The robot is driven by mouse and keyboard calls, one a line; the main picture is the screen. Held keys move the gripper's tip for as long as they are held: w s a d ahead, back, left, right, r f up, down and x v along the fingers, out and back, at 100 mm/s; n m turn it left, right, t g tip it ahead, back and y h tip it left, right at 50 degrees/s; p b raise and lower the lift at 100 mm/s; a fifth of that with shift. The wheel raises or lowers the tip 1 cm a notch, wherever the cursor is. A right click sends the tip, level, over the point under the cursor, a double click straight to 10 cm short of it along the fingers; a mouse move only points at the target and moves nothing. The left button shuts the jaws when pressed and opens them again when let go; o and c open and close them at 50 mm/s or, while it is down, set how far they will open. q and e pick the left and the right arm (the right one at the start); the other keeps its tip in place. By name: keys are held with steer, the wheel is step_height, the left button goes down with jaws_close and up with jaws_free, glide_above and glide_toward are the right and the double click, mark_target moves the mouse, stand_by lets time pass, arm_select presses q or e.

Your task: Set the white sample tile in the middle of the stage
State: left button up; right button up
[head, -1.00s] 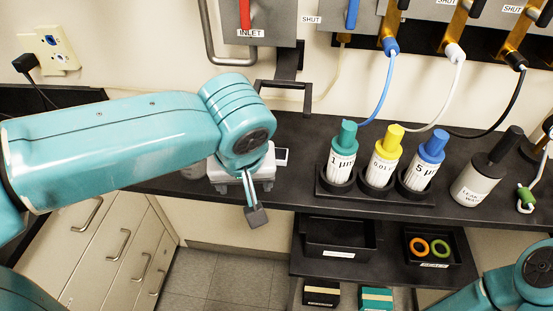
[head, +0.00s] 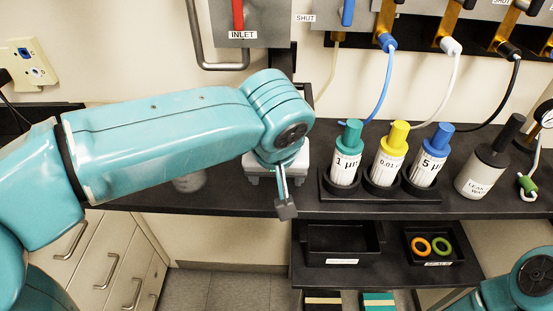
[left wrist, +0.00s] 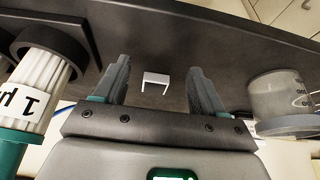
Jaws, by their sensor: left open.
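My left gripper (head: 286,208) hangs in front of the bench edge in the head view, below the teal wrist. In the left wrist view the same gripper (left wrist: 158,70) has its two fingers wide apart with nothing held between them. A small white bracket-shaped piece (left wrist: 155,77) shows beyond the fingers against the dark bench; I cannot tell whether it is the sample tile. In the head view my left arm covers this part of the bench. I cannot make out the stage in either view. A teal part of my right arm shows at the lower right, but its gripper is out of view.
Teal, yellow and blue-capped bottles (head: 347,165) stand in a black rack (head: 330,190) right of my left gripper. A clear beaker (left wrist: 280,98) is on the other side. A leak bottle (head: 482,172) stands farther right. Black trays (head: 345,262) sit below the bench.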

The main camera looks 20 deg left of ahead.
arm_select(q)
steer(key=shift+w, duration=0.35)
steer(key=w, duration=0.1)
steer(key=w+a, duration=0.1)
steer(key=w, duration=0.1)
steer(key=w+p, duration=0.1)
steer(key=shift+w+a+f, duration=0.3)
steer(key=shift+f, duration=0.25)
steer(key=shift+s, duration=0.1)
steer(key=c, duration=1.2)
